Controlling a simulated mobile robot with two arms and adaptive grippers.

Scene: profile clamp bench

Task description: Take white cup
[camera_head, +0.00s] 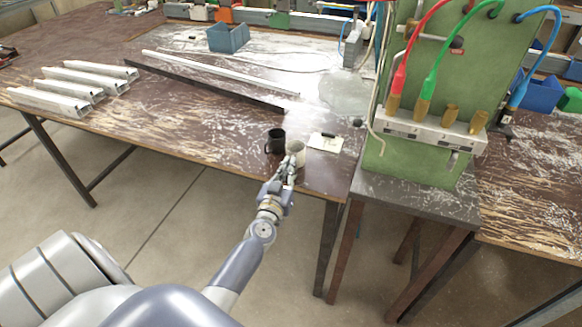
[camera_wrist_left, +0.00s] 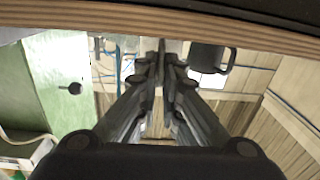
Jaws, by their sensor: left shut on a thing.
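The white cup (camera_head: 296,148) stands near the front edge of the brown table, just right of a black mug (camera_head: 275,141). My left gripper (camera_head: 290,165) reaches it from the front and is shut on it; the fingers cover its lower near side. In the left wrist view, my left gripper's fingers (camera_wrist_left: 163,70) come together at the top centre. Only a small pale patch shows behind the fingertips there, and I cannot make out the cup's shape. My right gripper is not in view.
A paper note (camera_head: 325,143) lies right of the cups. A green machine (camera_head: 425,150) with coloured hoses stands farther right. Long profiles (camera_head: 220,72) and a blue bin (camera_head: 228,37) lie behind. Metal profiles (camera_head: 75,85) sit at the left. The table's front middle is clear.

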